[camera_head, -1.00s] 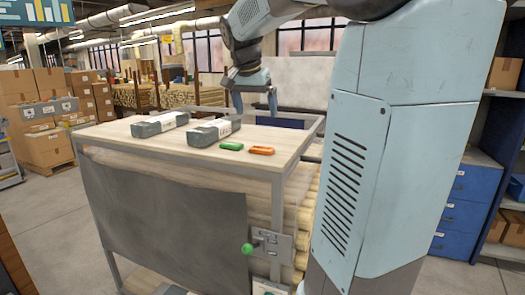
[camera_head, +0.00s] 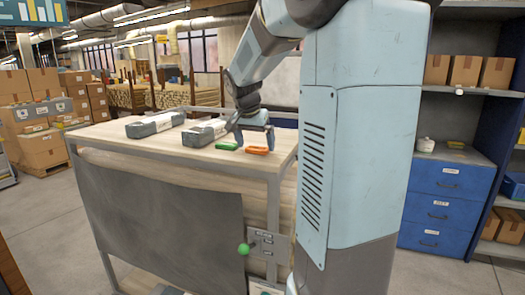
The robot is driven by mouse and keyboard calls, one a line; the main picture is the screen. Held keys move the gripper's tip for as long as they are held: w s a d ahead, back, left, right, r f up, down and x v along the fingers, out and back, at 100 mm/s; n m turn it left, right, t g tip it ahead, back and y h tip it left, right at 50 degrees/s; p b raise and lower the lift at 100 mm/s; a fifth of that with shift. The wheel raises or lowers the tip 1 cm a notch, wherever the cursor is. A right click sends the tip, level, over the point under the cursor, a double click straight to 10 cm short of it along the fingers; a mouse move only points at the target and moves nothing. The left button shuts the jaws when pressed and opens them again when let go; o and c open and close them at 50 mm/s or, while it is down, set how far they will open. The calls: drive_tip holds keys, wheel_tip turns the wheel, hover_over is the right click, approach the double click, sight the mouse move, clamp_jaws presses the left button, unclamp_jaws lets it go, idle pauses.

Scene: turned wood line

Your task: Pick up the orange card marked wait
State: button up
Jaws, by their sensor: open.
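The orange card (camera_head: 257,151) lies flat on the pale wooden top of the cart (camera_head: 110,140), near its right front edge. Any writing on it is too small to read. A green card (camera_head: 228,146) lies just left of it. My gripper (camera_head: 255,140) is open, with its fingers pointing down at the orange card. One finger shows to the left of the card and the other at its right end. I cannot tell whether they touch it or hover a little above.
Two dark grey cases with pale labels, one at the left (camera_head: 155,124) and one nearer (camera_head: 204,133), stand left of the cards. A lever with a green knob (camera_head: 244,249) sticks out at the cart's front. Blue drawers (camera_head: 447,190) stand at the right. Cardboard boxes (camera_head: 42,148) are stacked at far left.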

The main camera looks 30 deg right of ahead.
drive_tip(key=shift+w+d+f, duration=0.15)
drive_tip(key=shift+d+f, duration=0.05)
drive_tip(key=shift+f, duration=0.35)
drive_tip(key=shift+c, duration=0.2)
drive_tip(key=c, duration=0.9)
